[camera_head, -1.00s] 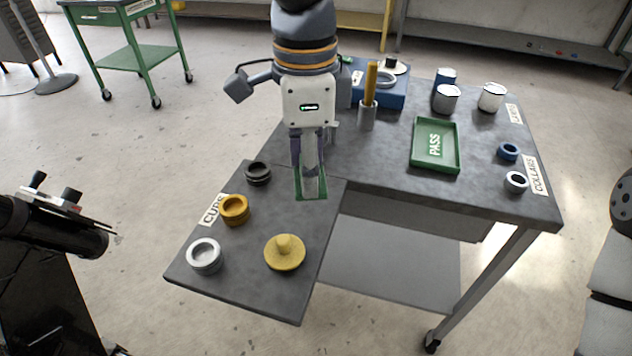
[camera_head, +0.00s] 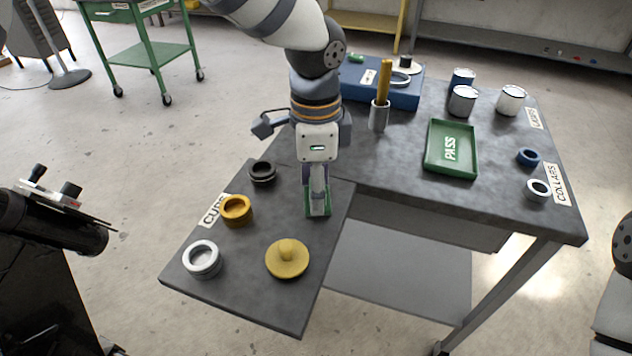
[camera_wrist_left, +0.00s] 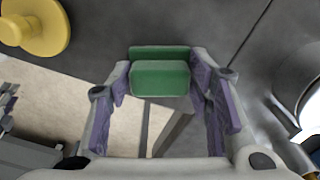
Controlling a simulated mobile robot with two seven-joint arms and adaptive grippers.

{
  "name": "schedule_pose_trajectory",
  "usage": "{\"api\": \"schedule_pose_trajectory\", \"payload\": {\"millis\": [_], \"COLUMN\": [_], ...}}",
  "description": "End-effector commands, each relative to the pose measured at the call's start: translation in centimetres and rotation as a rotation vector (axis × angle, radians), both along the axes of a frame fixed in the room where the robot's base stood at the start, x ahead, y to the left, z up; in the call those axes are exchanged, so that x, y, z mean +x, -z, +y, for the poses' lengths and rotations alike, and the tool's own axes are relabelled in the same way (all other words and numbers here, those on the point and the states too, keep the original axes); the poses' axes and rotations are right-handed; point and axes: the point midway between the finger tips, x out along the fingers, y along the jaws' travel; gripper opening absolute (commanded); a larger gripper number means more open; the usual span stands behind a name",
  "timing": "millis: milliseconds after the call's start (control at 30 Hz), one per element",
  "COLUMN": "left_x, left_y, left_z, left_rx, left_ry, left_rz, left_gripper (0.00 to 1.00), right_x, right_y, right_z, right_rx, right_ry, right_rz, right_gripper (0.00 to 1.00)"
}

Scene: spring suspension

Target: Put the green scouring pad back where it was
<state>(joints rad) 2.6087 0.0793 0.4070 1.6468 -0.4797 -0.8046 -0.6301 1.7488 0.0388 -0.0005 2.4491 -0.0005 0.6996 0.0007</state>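My left gripper (camera_head: 317,205) points down over the near wing of the grey table, close to that wing's right edge. It is shut on the green scouring pad (camera_wrist_left: 160,78), which sits between both purple-lined fingers in the left wrist view. Only the pad's lower part and edges show around the fingers in the head view. I cannot tell whether the pad touches the table top. A yellow knobbed disc (camera_head: 287,259) lies just nearer than the pad, and also shows at upper left in the wrist view (camera_wrist_left: 35,22). My right gripper is not in view.
Black (camera_head: 262,173), orange (camera_head: 237,210) and silver (camera_head: 202,259) cups stand along the wing's left side. A green PASS tray (camera_head: 451,172), a yellow rod in a grey holder (camera_head: 379,116), cans and collars (camera_head: 538,190) stand on the table (camera_head: 400,180). Bare surface lies around the disc.

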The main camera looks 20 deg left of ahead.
Motion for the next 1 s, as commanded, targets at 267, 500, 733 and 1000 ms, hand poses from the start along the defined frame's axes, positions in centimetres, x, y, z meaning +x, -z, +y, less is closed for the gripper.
{"api": "schedule_pose_trajectory", "payload": {"millis": [267,500,733,1000], "left_x": [0.0,0.1,0.1,0.0], "left_y": [0.0,-3.1,-9.4,-12.3], "left_z": [0.0,0.0,0.1,0.1], "left_rx": [0.0,0.0,-0.001,0.0], "left_ry": [0.0,-0.002,-0.002,-0.001], "left_rz": [0.0,-0.008,-0.007,0.002], "left_gripper": [0.63,0.63,0.63,0.63], "right_x": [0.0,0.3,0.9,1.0], "right_y": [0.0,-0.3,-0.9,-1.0], "right_z": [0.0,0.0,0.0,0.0], "right_rx": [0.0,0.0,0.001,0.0], "right_ry": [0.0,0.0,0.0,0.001], "right_rz": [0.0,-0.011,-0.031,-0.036], "right_gripper": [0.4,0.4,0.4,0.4]}}
